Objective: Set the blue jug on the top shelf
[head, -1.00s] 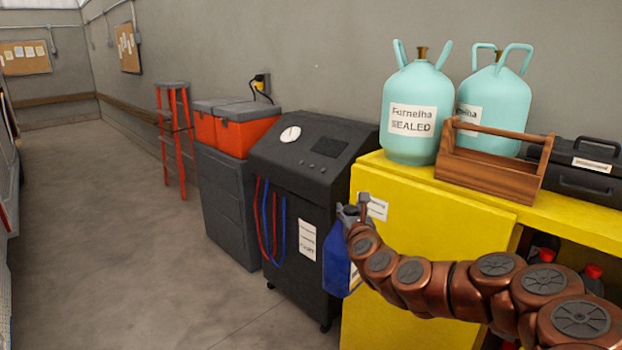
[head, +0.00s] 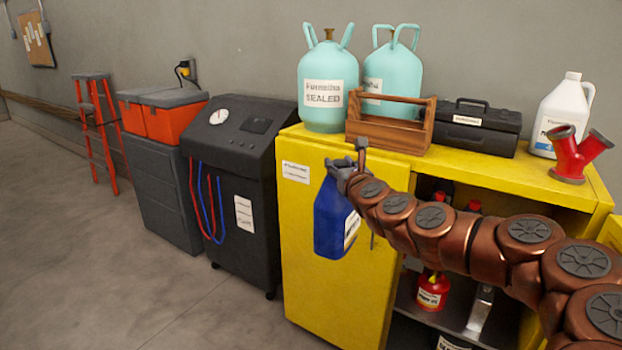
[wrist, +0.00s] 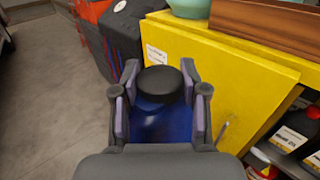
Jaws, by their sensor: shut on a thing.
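The blue jug (head: 330,222) hangs upright from my gripper (head: 350,170), in front of the yellow cabinet's closed left door. In the wrist view its black cap (wrist: 160,82) and blue body (wrist: 158,122) sit between the two fingers of my gripper (wrist: 157,95), which is shut on it. A white label shows on the jug's right side. The yellow cabinet (head: 300,200) has a top surface and an open right part with inner shelves (head: 462,318). My arm hides much of the upper inner shelf.
Two teal cylinders (head: 325,90), a wooden tool carrier (head: 385,132), a black case (head: 475,128), a white jug (head: 565,110) and a red pipe fitting (head: 576,155) crowd the cabinet top. Red-capped bottles and a red can (head: 432,290) stand inside. A dark machine (head: 235,190) stands left. Floor is clear.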

